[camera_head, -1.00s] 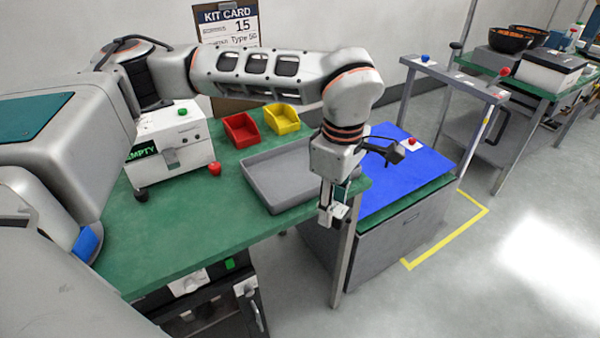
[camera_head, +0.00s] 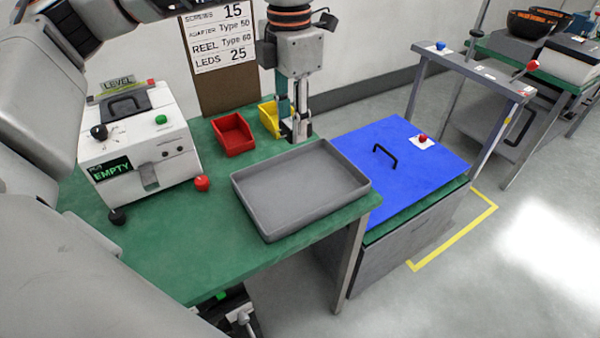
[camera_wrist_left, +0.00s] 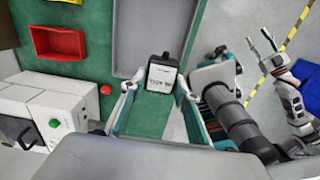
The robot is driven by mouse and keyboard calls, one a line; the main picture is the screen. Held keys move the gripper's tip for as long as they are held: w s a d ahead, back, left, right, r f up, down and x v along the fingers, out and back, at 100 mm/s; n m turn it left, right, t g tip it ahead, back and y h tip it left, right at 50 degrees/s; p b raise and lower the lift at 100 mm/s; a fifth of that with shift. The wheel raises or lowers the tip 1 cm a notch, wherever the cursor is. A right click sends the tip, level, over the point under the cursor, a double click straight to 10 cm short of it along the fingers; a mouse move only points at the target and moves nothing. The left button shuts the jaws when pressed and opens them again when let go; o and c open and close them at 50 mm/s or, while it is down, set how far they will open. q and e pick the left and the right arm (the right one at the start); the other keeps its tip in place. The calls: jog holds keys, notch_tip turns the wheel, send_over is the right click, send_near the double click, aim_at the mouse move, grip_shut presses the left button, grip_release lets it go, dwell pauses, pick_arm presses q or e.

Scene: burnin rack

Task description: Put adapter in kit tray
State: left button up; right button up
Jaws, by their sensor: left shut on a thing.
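The adapter (camera_wrist_left: 163,78) is a small piece with a pale, printed face and a dark top, held between the fingertips in the left wrist view. My left gripper (camera_wrist_left: 157,92) is shut on it. In the head view my left gripper (camera_head: 296,127) points down near the back edge of the kit tray, and the adapter is hard to make out there. The kit tray (camera_head: 262,222) is a grey, shallow, empty tray on the green table; its grey floor also shows in the left wrist view (camera_wrist_left: 155,30). My right gripper (camera_wrist_left: 260,42) appears at the right there, open and empty.
A red bin (camera_head: 232,134) and a yellow bin (camera_head: 269,118) stand behind the tray. A white device (camera_head: 140,150) with an EMPTY display stands at the left. A kit card (camera_head: 217,38) stands at the back. A blue panel (camera_head: 400,175) with a handle lies right of the tray.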

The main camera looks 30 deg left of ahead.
aim_at(294, 201)
pick_arm(q)
jog(key=shift+w+a, duration=0.15)
jog(key=shift+w, duration=0.05)
jog(key=shift+f, duration=0.25)
notch_tip(294, 201, down, 19)
jog(key=shift+f, duration=0.15)
jog(key=o, duration=1.2)
jog(key=shift+f, duration=0.15)
jog(key=shift+c, duration=0.2)
notch_tip(294, 201, up, 12)
jog(key=shift+r, duration=0.2)
jog(key=shift+s, duration=0.1)
